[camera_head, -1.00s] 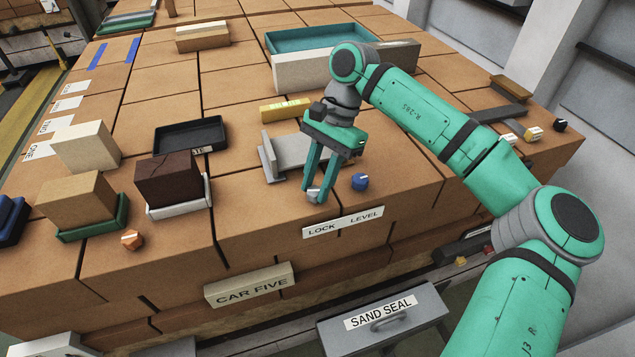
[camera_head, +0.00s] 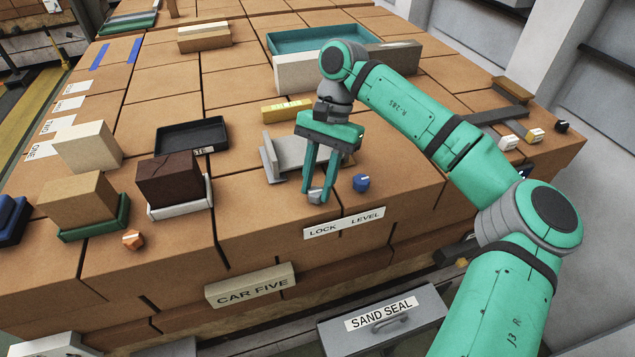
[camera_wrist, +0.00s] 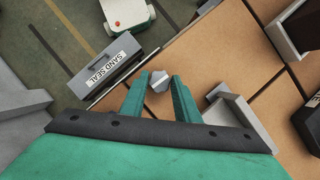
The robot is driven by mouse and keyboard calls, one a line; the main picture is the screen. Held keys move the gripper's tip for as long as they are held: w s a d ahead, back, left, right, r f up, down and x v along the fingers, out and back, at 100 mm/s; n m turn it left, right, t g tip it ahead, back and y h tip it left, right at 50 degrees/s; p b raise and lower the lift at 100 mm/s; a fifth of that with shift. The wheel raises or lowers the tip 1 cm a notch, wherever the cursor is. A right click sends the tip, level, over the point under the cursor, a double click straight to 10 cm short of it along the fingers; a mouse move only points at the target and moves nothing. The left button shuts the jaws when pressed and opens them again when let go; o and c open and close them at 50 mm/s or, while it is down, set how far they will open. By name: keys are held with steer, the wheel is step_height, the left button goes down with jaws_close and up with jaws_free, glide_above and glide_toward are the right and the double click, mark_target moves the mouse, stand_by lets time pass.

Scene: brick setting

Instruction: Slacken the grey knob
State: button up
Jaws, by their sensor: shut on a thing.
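The grey knob (camera_head: 315,197) sits on the front part of the brick-coloured top, behind the word LOCK on a white label (camera_head: 343,223). My gripper (camera_head: 316,192) points down with its two green fingers on either side of the knob and is shut on it. In the wrist view the knob (camera_wrist: 160,81) shows between the fingertips, with a light stripe across its face. The fingers hide parts of its sides. A blue knob (camera_head: 361,183) stands just to the right, behind the word LEVEL.
A grey bracket-like block (camera_head: 283,160) stands close behind my gripper on the left. A yellow block (camera_head: 286,110) and a black tray (camera_head: 191,135) lie farther back. An orange knob (camera_head: 133,240) is at the left. The SAND SEAL drawer (camera_head: 382,322) is below the front edge.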

steer(key=o, duration=1)
steer(key=shift+o, duration=0.2)
steer(key=v, duration=1.1)
steer(key=shift+f, duration=0.15)
